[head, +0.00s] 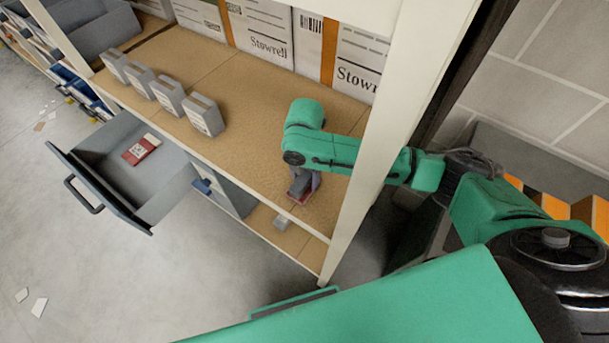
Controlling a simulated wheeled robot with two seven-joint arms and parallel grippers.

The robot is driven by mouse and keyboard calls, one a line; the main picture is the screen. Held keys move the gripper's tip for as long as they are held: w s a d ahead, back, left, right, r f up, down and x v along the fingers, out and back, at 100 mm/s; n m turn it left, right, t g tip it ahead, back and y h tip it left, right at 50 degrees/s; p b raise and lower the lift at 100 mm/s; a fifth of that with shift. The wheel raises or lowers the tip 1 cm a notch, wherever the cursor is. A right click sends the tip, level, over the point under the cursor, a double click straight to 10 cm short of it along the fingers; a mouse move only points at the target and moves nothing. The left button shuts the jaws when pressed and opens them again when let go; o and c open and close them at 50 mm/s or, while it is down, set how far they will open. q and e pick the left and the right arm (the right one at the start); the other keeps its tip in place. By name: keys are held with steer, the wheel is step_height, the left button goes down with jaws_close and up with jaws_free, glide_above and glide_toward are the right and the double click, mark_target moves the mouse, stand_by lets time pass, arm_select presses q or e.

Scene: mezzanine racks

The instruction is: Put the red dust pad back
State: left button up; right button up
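A small flat red thing (304,197), which looks like the red dust pad, is at the near edge of the brown shelf board (250,125), towards its right end. My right gripper (300,190) reaches down over it from the right and hides much of it. The fingertips are at the pad, but whether they are shut on it is too small to tell. Another red item with a white part (141,150) lies in the open grey drawer (98,191) on the left. My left gripper is not in view.
Several grey-white jugs (203,115) stand in a row along the shelf's front left. White cartons (262,32) line the back. A cream upright post (385,125) stands close beside my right arm.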

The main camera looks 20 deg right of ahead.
mark_target(304, 176)
step_height(304, 176, up, 12)
steer(key=shift+r+b, duration=0.15)
steer(key=shift+b, duration=0.2)
steer(key=shift+w, duration=0.1)
stand_by(0.4)
